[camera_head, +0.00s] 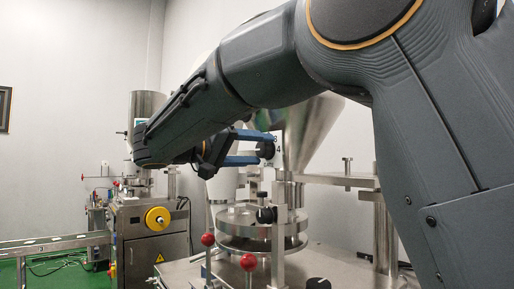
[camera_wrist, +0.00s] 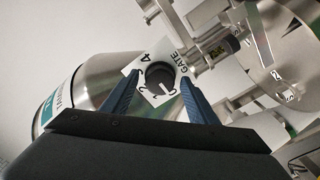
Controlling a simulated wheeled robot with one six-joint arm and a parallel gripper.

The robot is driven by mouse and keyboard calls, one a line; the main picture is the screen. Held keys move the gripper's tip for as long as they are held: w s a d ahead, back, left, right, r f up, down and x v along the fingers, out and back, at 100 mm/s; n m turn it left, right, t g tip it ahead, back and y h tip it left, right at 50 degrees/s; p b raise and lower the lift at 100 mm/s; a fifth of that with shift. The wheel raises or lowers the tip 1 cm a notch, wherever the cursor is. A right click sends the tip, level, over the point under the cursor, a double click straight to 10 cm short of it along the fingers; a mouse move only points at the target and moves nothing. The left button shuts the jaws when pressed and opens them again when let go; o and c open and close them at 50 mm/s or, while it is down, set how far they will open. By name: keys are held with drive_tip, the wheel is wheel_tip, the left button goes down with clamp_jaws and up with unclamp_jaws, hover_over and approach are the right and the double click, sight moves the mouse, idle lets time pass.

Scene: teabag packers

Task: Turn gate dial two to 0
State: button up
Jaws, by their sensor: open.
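My gripper (camera_wrist: 160,79) is open, with one blue finger on each side of the dial. In the head view my gripper (camera_head: 263,149) reaches the dial from the left; contact is unclear.
A second black knob (camera_head: 265,215) sits lower on the post. Red ball knobs (camera_head: 208,239) (camera_head: 248,262) stand in front. A steel hopper (camera_head: 308,128) rises behind the dial, above round metal discs (camera_head: 240,219).

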drive_tip(key=shift+w+d, duration=0.1)
drive_tip(key=c, duration=1.1)
drive_tip(key=shift+o, duration=0.2)
drive_tip(key=shift+n, duration=0.4)
drive_tip(key=n+p, duration=0.2)
drive_tip(key=n, duration=0.1)
drive_tip(key=shift+n, duration=0.4)
drive_tip(key=n+p, duration=0.3)
drive_tip(key=n, duration=0.1)
drive_tip(key=shift+r+n, duration=0.1)
drive_tip(key=shift+n, duration=0.2)
drive_tip(key=n+p, duration=0.8)
drive_tip(key=shift+n, duration=0.3)
